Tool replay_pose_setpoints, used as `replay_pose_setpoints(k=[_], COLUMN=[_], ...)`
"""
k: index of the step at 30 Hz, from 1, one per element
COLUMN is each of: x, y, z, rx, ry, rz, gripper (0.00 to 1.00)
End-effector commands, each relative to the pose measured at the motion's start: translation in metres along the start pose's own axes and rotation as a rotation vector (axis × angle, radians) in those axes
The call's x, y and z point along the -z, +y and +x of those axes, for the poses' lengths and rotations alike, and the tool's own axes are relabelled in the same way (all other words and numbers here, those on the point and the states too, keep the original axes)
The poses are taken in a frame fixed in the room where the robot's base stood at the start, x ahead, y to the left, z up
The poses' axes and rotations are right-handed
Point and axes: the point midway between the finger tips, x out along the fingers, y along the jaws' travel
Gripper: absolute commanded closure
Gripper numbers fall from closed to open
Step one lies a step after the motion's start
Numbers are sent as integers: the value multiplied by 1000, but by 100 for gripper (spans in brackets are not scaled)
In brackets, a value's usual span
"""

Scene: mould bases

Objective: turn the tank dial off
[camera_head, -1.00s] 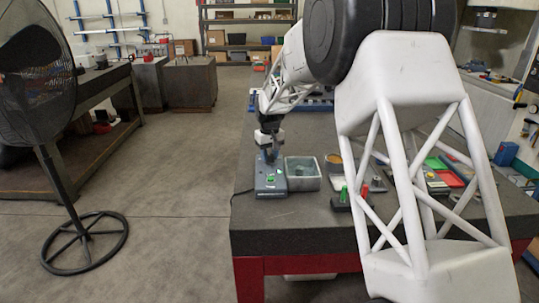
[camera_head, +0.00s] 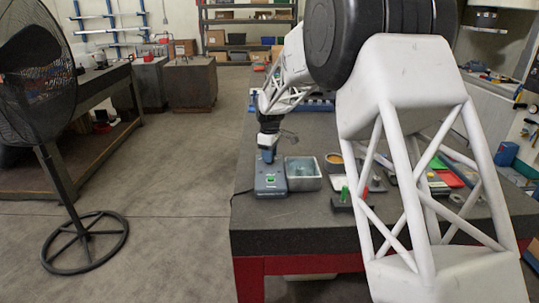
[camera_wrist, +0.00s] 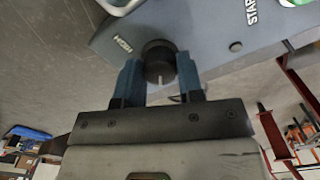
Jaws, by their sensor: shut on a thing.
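The black round dial (camera_wrist: 159,60) sits on the face of a blue-grey control unit (camera_wrist: 215,35) in the wrist view. Its white pointer mark faces the gripper palm, away from the printed "HIGH" and "START" labels. My gripper (camera_wrist: 159,72) has one blue finger on each side of the dial and is shut on it. In the head view, the same unit (camera_head: 271,184) stands at the table's left edge with a green patch on it. My gripper (camera_head: 268,153) reaches down to its far end, hiding the dial there.
A grey metal tank (camera_head: 304,184) stands right beside the unit. An orange-rimmed round container (camera_head: 334,158) and a small block with green pegs (camera_head: 345,193) lie further right on the dark table (camera_head: 330,232). My arm hides part of the table. A fan (camera_head: 60,180) stands at left.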

Motion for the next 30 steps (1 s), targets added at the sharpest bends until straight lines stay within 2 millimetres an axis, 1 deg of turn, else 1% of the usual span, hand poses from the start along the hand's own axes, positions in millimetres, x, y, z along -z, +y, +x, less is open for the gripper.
replay_pose_setpoints(k=[14, 15, 20, 30], x=[-1, -1, 0, 0], y=[0, 0, 0, 0], z=[1, 1, 0, -1], rx=[2, 2, 1, 0], ry=[-1, -1, -1, 0], rz=[-23, -23, -23, -23], gripper=[89, 64, 40, 40])
